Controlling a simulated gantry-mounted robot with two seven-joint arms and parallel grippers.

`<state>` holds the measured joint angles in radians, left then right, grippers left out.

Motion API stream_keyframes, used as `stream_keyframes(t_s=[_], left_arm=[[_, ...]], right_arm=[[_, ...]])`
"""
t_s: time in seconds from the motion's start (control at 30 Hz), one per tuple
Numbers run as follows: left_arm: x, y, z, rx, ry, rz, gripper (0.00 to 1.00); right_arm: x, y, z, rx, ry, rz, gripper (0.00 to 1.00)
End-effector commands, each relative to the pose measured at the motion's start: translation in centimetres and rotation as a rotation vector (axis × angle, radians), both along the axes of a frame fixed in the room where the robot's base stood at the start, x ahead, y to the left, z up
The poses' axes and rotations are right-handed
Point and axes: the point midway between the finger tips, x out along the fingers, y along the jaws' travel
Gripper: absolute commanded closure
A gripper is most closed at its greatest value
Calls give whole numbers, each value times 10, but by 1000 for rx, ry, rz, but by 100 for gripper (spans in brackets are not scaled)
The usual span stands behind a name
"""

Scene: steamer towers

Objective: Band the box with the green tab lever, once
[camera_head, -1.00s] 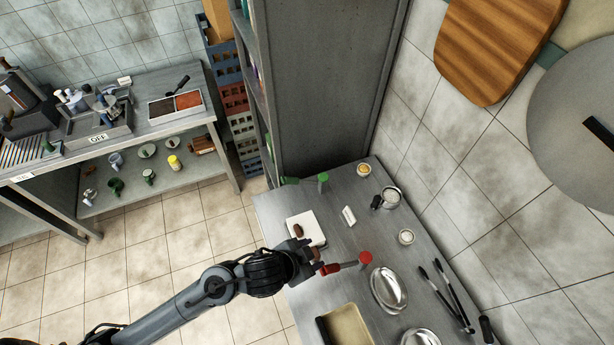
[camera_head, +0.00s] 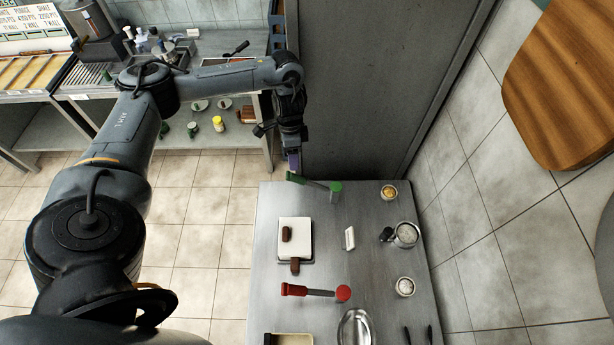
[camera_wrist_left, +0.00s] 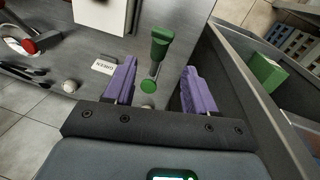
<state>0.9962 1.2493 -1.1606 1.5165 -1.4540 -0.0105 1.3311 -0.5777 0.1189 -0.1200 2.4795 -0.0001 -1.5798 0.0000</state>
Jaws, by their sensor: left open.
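The green tab lever (camera_head: 315,183) stands at the far end of the steel table, its thick green grip to the left and a round green end to the right. My left gripper (camera_head: 293,165) is above the grip end, fingers pointing down. In the left wrist view its purple fingers (camera_wrist_left: 159,68) are spread, with the green lever (camera_wrist_left: 157,60) showing between them; I cannot tell contact. A white square box (camera_head: 304,229) has one brown piece on top and another at its front edge. A red lever (camera_head: 315,292) is nearer. My right gripper is out of view.
A white card (camera_head: 349,238) lies right of the box; it reads GREEN in the left wrist view (camera_wrist_left: 103,66). Small bowls (camera_head: 405,234) stand along the right side. A tall grey cabinet (camera_head: 375,90) rises behind the lever, close to my gripper.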

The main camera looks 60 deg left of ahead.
Motion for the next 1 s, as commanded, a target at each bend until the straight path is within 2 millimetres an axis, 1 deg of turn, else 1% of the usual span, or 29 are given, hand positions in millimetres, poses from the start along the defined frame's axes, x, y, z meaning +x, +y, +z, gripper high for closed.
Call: stream_keyframes(t_s=[0.07, 0.17, 0.4, 0.47, 0.7, 0.83, 1.0], left_arm=[[-3, 3, -6, 0, 9, 14, 44], [-4, 1, -18, -2, 12, 14, 44], [-7, -5, -56, -1, 11, 12, 44], [-7, -6, -60, -1, 9, 12, 44], [-9, -11, -91, -1, 8, 12, 44], [-9, -12, -99, -1, 7, 11, 44], [-9, -12, -103, -1, 6, 10, 44]], right_arm=[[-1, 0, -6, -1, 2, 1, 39], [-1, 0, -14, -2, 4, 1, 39], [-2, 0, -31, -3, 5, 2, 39], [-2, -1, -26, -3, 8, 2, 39], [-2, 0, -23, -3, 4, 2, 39], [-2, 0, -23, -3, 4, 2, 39], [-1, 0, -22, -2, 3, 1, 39]])
